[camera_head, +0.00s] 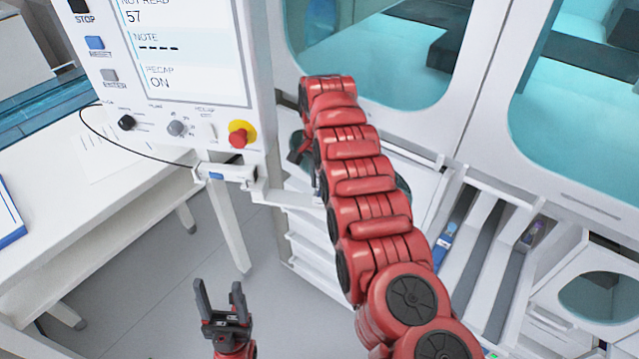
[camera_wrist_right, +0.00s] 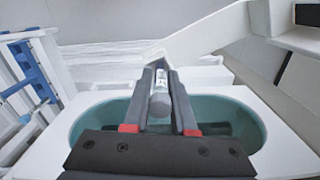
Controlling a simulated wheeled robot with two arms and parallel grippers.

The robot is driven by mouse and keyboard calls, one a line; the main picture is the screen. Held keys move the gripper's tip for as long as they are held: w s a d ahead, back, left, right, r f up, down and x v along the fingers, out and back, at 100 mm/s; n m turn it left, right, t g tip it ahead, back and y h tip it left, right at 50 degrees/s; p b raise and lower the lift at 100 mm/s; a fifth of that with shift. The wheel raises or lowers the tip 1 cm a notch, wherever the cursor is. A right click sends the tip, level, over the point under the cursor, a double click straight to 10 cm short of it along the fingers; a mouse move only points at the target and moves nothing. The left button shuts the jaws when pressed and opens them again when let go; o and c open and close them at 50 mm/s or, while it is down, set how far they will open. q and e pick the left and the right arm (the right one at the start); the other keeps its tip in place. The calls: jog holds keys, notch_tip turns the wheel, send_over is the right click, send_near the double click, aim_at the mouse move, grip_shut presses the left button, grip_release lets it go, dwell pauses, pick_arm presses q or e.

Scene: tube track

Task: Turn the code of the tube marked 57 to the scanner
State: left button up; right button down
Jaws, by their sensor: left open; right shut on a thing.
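In the right wrist view my right gripper (camera_wrist_right: 161,72) is shut on a tube (camera_wrist_right: 159,102). The tube has a grey rounded end towards the camera and a pale label with dark marks, too small to read. A white angled bracket (camera_wrist_right: 205,32) lies just beyond the fingertips. In the head view my red right arm hides most of that gripper and the tube. The panel screen (camera_head: 185,50) shows a cut-off line ending in "READ", then "57", "NOTE ----" and "RECAP ON". My left gripper (camera_head: 222,303) is open and empty, low over the floor. I cannot identify the scanner for certain.
Below the screen are a red knob on yellow (camera_head: 240,134) and a white bracket (camera_head: 285,194) reaching towards my right arm. A blue-capped tube (camera_head: 446,238) and a purple-marked one (camera_head: 533,233) lie in sloping channels at right. A white table (camera_head: 100,190) stands at left.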

jog(key=shift+f+m+b, duration=0.1)
jog(key=shift+m+b, duration=0.3)
jog(key=shift+m, duration=1)
jog(key=shift+f+b, duration=0.15)
jog(key=shift+b, duration=0.15)
jog(key=c, duration=0.7)
grip_release()
jog(key=shift+o, duration=0.2)
